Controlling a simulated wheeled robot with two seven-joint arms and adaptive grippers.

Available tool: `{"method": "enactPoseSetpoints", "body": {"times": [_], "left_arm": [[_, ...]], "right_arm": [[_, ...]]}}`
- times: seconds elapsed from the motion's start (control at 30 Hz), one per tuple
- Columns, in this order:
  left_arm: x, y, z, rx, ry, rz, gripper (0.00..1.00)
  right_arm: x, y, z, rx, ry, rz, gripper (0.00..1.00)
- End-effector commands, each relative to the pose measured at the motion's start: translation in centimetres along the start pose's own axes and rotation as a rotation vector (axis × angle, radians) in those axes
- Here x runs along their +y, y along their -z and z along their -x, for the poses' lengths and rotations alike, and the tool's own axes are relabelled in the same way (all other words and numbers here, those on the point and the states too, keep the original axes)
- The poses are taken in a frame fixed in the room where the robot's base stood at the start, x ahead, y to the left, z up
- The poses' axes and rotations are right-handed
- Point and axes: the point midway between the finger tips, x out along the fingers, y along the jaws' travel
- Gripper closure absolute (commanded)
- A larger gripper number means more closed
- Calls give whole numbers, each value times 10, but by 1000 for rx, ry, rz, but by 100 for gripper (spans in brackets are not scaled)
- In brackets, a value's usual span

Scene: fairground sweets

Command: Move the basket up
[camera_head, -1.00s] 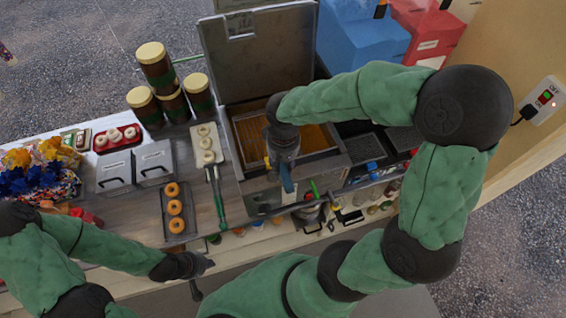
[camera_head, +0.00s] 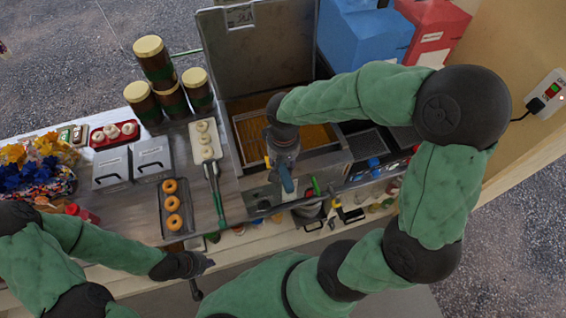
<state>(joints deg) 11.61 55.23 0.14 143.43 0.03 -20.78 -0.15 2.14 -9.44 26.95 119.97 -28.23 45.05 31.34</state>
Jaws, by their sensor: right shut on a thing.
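The fryer (camera_head: 336,160) stands at the middle of the counter, with its lid (camera_head: 262,48) raised at the back. The frying basket (camera_head: 241,140) sits in the fryer's well, over amber oil (camera_head: 318,137). My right gripper (camera_head: 286,178) is at the front edge of the fryer, pointing down, shut on the basket's handle, which is mostly hidden under the hand. My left gripper (camera_head: 205,264) is in front of the counter at the lower left, away from the basket. Its finger opening is too small to judge.
Left of the fryer are a tray of ring doughnuts (camera_head: 172,208), a tray of pale rings (camera_head: 206,140), tongs (camera_head: 217,196), two lidded metal containers (camera_head: 152,160) and several gold-lidded jars (camera_head: 150,62). Blue (camera_head: 365,42) and red (camera_head: 432,28) boxes stand behind.

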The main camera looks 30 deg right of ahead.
Motion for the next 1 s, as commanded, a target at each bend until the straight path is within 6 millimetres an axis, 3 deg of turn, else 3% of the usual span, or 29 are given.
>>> {"method": "enactPoseSetpoints", "body": {"times": [0.03, 0.1, 0.13, 0.57, 1.0], "left_arm": [[0, 0, 0, 0, 0, 0, 100], [0, 0, 0, 0, 0, 0, 100], [0, 0, 0, 0, 0, 0, 100], [0, 0, 0, 0, 0, 0, 100], [0, 0, 0, 0, 0, 0, 100]], "right_arm": [[0, 1, 1, 3, 1, 0, 58], [0, 1, 1, 3, 1, 0, 38], [0, 1, 1, 3, 1, 0, 36], [0, 0, 7, 1, 0, -1, 36], [0, 1, 86, 6, 1, 1, 36]]}}
